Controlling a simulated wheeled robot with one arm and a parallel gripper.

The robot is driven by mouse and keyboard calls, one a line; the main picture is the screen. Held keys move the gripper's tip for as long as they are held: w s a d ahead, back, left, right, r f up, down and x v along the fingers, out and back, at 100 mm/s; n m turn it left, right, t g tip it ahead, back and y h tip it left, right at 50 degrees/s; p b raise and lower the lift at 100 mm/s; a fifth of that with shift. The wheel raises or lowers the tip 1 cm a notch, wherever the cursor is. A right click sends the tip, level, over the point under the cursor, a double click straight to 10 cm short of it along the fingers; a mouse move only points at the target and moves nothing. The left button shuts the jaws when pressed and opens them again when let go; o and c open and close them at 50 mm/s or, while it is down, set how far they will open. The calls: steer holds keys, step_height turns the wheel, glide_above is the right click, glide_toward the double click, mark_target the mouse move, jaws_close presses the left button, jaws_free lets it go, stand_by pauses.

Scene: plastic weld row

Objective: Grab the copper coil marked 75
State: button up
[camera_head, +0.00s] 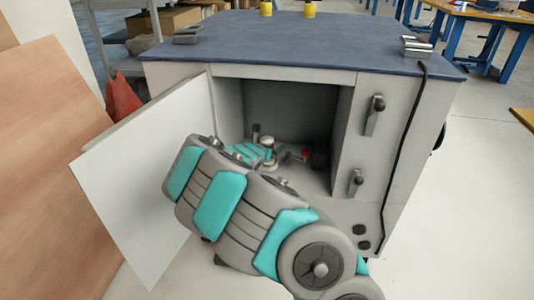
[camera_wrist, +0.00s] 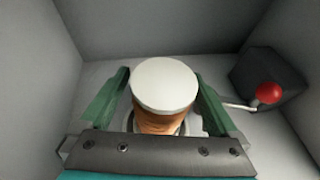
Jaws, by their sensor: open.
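A copper-coloured coil (camera_wrist: 160,122) with a round white top (camera_wrist: 164,84) stands in the cabinet compartment in the wrist view. No number can be read on it. My gripper (camera_wrist: 163,95) is open, with one green finger on each side of the coil. A narrow gap shows beside each finger near the top; contact lower down cannot be told. In the head view my arm reaches into the open cabinet (camera_head: 300,72), and the coil is mostly hidden there.
A dark block with a red ball-ended lever (camera_wrist: 268,93) stands right of the coil, close to my right finger. Grey compartment walls (camera_wrist: 40,70) are close around. The open white door (camera_head: 140,190) is left of my arm. A wooden panel (camera_head: 45,150) leans further left.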

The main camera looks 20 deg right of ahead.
jaws_close()
stand_by(0.8)
